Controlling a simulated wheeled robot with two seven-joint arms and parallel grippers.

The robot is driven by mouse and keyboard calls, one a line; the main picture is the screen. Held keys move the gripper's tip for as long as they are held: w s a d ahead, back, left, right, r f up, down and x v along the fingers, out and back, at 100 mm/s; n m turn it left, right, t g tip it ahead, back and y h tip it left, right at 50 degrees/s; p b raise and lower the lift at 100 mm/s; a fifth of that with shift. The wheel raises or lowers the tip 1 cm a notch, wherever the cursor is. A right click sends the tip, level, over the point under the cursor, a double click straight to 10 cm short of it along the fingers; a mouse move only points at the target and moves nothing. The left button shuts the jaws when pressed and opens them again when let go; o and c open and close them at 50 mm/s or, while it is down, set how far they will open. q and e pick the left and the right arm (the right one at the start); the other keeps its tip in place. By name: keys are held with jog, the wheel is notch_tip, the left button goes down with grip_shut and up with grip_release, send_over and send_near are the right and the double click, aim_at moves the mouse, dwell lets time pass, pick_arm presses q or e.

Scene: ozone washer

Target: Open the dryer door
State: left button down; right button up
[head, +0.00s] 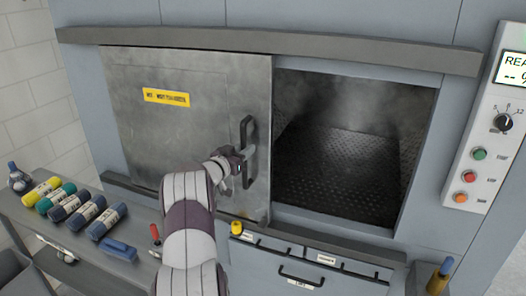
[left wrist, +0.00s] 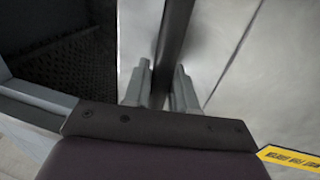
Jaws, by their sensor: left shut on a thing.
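The dryer door (head: 185,115) is a grey metal sliding panel with a yellow label (head: 167,97). It stands to the left, and the dark chamber (head: 345,140) shows open on its right. My left gripper (head: 240,164) is at the black vertical handle (head: 248,135) near the door's right edge. In the left wrist view, the two fingers (left wrist: 160,85) stand on either side of the dark handle bar (left wrist: 174,40) and are shut on it. My right gripper is in neither view.
A control panel (head: 490,150) with a dial and buttons is at the right.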

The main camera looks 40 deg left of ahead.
pick_arm(q)
jog(key=a, duration=0.1)
jog(key=s+a, duration=0.1)
jog(key=a, duration=0.1)
jog(key=shift+a+r, duration=0.1)
jog(key=c, duration=1.1)
grip_release()
jog(key=shift+s, duration=0.1)
